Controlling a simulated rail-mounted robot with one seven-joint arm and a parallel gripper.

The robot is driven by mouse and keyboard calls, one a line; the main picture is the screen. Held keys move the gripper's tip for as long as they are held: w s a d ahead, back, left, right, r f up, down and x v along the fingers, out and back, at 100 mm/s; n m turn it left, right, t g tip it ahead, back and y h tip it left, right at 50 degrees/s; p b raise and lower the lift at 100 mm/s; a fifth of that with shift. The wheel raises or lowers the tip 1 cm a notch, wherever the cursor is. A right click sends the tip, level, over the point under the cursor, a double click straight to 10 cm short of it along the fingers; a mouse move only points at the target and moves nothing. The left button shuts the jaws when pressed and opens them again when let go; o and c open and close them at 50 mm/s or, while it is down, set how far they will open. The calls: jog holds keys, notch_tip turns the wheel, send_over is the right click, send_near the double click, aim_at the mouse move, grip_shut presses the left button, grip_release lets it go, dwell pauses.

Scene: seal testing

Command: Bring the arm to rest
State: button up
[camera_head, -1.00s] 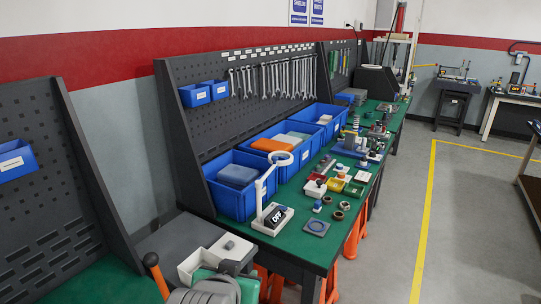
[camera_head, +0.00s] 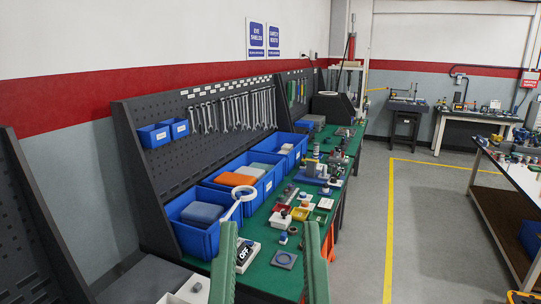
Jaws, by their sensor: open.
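My gripper (camera_head: 270,226) shows at the bottom centre as two upright green fingers, set wide apart with nothing held between them. Its fingers stand in front of the near end of the green-topped workbench (camera_head: 258,280) in the picture. The rest of my arm is below the frame.
Blue bins (camera_head: 206,240) line the back of the bench under a pegboard (camera_head: 150,150) with hanging wrenches. Open floor (camera_head: 430,215) lies right, before another table (camera_head: 505,185).

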notch_tip(320, 180, up, 30)
jog(key=p, duration=2.6)
jog(key=shift+r, duration=0.25)
jog(key=shift+w+a, duration=0.1)
